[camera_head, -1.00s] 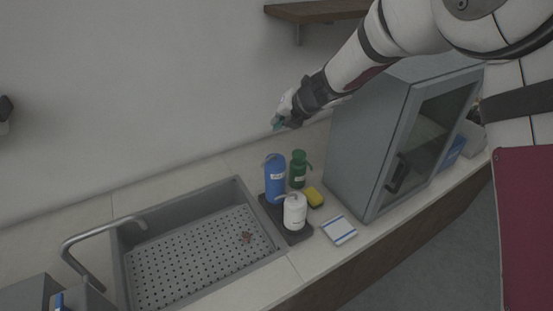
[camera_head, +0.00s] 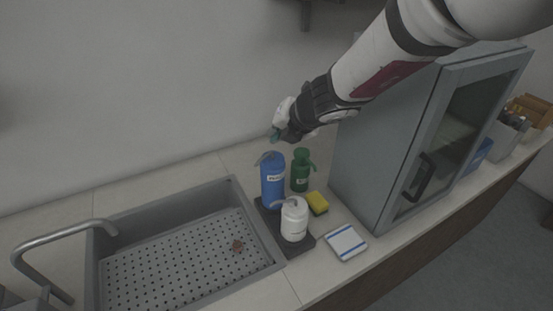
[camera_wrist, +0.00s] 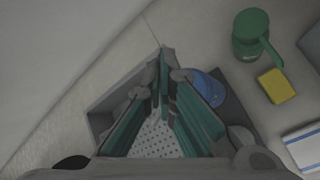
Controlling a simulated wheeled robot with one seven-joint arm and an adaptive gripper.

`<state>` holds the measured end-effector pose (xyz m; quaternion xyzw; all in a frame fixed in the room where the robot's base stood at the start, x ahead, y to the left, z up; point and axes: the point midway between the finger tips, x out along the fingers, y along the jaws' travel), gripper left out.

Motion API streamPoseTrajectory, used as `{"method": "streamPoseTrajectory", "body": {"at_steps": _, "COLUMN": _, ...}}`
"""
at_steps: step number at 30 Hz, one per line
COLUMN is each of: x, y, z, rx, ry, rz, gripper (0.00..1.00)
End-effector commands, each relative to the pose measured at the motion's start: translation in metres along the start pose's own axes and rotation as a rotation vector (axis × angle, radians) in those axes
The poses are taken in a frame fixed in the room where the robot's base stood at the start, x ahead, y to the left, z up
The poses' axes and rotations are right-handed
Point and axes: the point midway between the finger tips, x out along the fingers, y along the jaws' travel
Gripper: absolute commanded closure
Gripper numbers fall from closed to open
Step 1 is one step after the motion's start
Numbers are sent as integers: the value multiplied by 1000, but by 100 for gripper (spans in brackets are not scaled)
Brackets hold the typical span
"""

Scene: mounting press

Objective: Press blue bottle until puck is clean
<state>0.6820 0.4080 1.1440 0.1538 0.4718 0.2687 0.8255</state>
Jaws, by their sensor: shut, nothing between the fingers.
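The blue bottle (camera_head: 272,190) with a pump top stands upright on a dark tray (camera_head: 303,245) at the sink's right edge. It shows partly behind my gripper's fingers in the wrist view (camera_wrist: 210,86).
A white bottle (camera_head: 294,220) stands in front of the blue one, a green bottle (camera_head: 301,172) behind right. A yellow sponge (camera_head: 318,203) and a white-blue pad (camera_head: 344,242) lie right. A grey cabinet (camera_head: 385,150) stands further right; a faucet (camera_head: 60,238) is left.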

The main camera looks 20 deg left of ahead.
Motion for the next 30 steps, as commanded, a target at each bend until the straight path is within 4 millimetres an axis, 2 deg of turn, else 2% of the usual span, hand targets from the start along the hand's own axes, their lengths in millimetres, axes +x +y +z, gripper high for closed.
{"method": "streamPoseTrajectory", "body": {"at_steps": 6, "x": 15, "y": -10, "z": -8, "rx": -1, "ry": 1, "rz": 2, "gripper": 100}}
{"method": "streamPoseTrajectory", "body": {"at_steps": 12, "x": 20, "y": -15, "z": -13, "rx": -1, "ry": 1, "rz": 1, "gripper": 100}}
{"method": "streamPoseTrajectory", "body": {"at_steps": 30, "x": 21, "y": -15, "z": -16, "rx": -1, "ry": 1, "rz": 0, "gripper": 100}}
